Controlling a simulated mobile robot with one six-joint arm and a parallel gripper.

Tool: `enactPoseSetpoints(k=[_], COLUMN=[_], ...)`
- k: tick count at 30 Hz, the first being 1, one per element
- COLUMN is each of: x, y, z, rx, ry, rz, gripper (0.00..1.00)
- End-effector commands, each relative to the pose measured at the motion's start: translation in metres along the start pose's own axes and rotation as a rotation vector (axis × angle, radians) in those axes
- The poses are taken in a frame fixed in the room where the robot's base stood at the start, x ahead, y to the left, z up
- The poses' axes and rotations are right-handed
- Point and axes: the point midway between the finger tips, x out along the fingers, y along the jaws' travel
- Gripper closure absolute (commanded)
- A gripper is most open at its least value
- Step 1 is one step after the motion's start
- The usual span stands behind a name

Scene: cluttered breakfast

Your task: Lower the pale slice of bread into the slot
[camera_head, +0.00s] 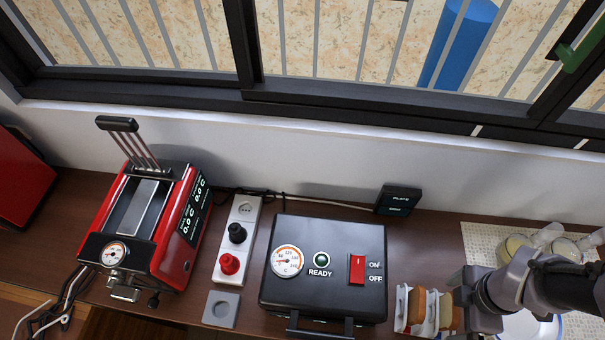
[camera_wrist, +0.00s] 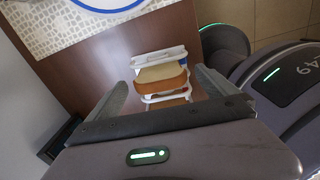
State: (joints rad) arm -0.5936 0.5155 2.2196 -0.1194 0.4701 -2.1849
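A white rack (camera_head: 432,318) holds bread slices at the counter's front, right of the black appliance. A brown-edged slice (camera_head: 416,306) stands on its left and a paler one (camera_head: 447,312) on its right, beside my gripper (camera_head: 462,298). In the wrist view, the pale slice (camera_wrist: 161,74) stands in the rack (camera_wrist: 160,55) between and beyond the fingertips of my gripper (camera_wrist: 166,82). The fingers are apart, with no visible contact with bread. Another slice (camera_wrist: 168,104) is partly hidden by the gripper body. The red and black toaster (camera_head: 150,215), with a long metal-edged opening on top, stands far left.
A black appliance (camera_head: 330,250) with a dial and red switch stands between toaster and rack. A white socket strip (camera_head: 238,215) with red and black plugs and a grey square (camera_head: 220,309) lie left of it. Glass jars (camera_head: 515,243) stand on a patterned mat (camera_head: 482,240) at right.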

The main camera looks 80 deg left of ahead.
Motion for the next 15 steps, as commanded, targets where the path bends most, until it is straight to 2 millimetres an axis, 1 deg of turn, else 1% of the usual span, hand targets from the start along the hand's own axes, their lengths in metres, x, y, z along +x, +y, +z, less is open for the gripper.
enactPoseSetpoints(k=[1,3,5,6,7,8,9,12,15], x=[-0.0003,-0.0003,-0.0003,-0.0002,-0.0002,-0.0002,-0.0002,-0.0001,-0.0017], y=[0.0000,0.0000,0.0000,0.0000,0.0000,0.0000,0.0000,-0.0001,-0.0001], z=[0.0000,0.0000,0.0000,0.0000,0.0000,0.0000,0.0000,0.0000,0.0000], rx=[0.000,0.000,0.000,0.000,0.000,0.000,0.000,0.000,0.000], ry=[0.000,0.000,0.000,0.000,0.000,0.000,0.000,0.000,0.000], rz=[0.000,0.000,0.000,0.000,0.000,0.000,0.000,0.000,0.000], gripper=[0.13,0.26,0.38,0.46,0.48,0.48,0.35,0.51,0.52])
